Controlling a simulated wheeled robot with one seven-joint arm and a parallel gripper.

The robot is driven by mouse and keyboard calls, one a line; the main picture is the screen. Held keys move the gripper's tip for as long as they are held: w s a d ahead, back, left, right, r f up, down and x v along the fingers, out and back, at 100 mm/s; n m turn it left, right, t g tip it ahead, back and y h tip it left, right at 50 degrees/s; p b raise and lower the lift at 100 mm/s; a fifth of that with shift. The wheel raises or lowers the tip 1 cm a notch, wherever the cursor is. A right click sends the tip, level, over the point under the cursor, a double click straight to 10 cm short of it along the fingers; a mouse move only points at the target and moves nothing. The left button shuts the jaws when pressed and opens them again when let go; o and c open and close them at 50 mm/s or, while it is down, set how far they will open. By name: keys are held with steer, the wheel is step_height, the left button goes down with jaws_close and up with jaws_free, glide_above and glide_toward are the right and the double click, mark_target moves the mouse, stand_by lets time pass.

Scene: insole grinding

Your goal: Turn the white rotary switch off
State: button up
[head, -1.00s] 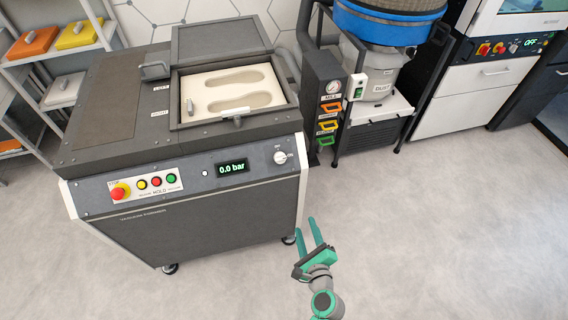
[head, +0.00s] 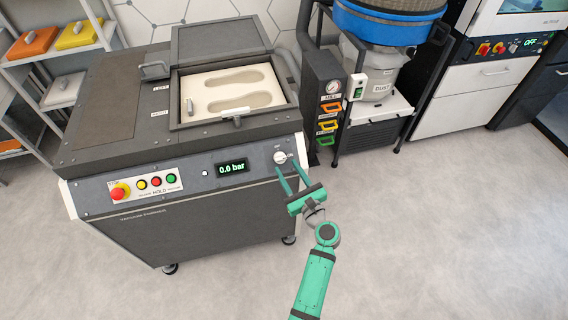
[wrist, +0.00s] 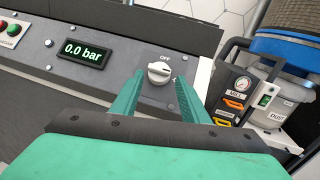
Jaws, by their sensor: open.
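The white rotary switch (head: 280,157) sits at the right end of the vacuum machine's dark front panel, below an OFF label. It also shows in the wrist view (wrist: 159,72), where its ridge is slightly tilted and points toward the right side. My gripper (head: 289,174) is open and empty, its green fingers aimed at the panel just below the switch. In the wrist view my gripper (wrist: 157,95) has one finger to the left and one to the right of the switch; I cannot tell whether they touch it.
The panel also carries a 0.0 bar display (head: 231,168), coloured buttons (head: 156,182) and a red stop button (head: 119,193). A mould tray (head: 179,124) lies on top of the machine. A dust unit (head: 371,75) stands to the right. The floor in front is clear.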

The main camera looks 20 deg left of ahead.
mark_target(282, 159)
steer(key=shift+x, duration=1.85)
steer(key=shift+c, duration=0.6)
steer(key=c, duration=0.6)
